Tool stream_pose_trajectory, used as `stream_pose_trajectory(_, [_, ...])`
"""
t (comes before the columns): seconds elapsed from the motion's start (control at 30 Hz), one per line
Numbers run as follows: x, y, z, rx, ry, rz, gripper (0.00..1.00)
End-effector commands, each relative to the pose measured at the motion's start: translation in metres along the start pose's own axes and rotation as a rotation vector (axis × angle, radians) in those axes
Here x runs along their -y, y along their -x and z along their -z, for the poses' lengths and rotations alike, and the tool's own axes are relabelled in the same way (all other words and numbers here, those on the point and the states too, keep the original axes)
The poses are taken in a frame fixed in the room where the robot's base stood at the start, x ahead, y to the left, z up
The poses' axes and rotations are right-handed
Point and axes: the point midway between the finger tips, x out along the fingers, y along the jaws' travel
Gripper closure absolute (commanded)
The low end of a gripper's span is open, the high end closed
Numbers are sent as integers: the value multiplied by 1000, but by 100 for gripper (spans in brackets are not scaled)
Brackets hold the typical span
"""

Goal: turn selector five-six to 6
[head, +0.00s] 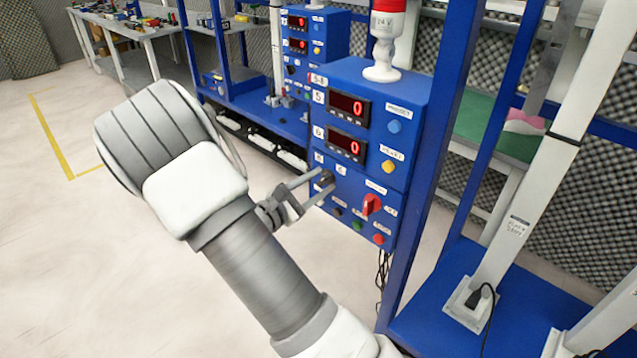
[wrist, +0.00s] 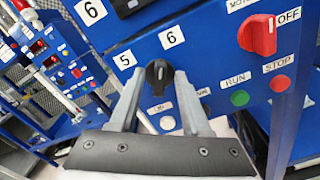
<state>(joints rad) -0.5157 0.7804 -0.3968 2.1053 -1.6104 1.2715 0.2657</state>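The five-six selector is a black knob (wrist: 158,76) on the blue panel (wrist: 205,60), with a white label 5 (wrist: 124,60) at its upper left and a label 6 (wrist: 171,38) at its upper right. I cannot tell for sure which label the knob points at. My gripper (wrist: 160,80) is open, with one finger on each side of the knob and small gaps showing. In the head view my gripper (head: 321,184) reaches the panel's lower left, where the knob (head: 326,175) is partly hidden by the fingers.
A red motor switch (wrist: 257,35) stands out right of the selector, above a green RUN button (wrist: 239,98) and a red STOP button (wrist: 280,83). Two red displays (head: 348,107) read 0. A blue post (head: 425,150) rises right of the panel. Open floor (head: 130,270) lies left.

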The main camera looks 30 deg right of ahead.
Motion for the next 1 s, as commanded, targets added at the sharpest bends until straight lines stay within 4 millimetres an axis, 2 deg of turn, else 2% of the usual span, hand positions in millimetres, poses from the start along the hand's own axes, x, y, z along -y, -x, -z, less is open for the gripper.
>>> stream_pose_trajectory(0.23, [-1,4,0,0,0,-1,52])
stream_pose_trajectory(0.37, [-2,20,0,-2,1,-3,52])
stream_pose_trajectory(0.8, [-2,125,-1,-2,0,-4,52])
stream_pose_trajectory(1.0, [-1,160,0,-1,1,-3,52])
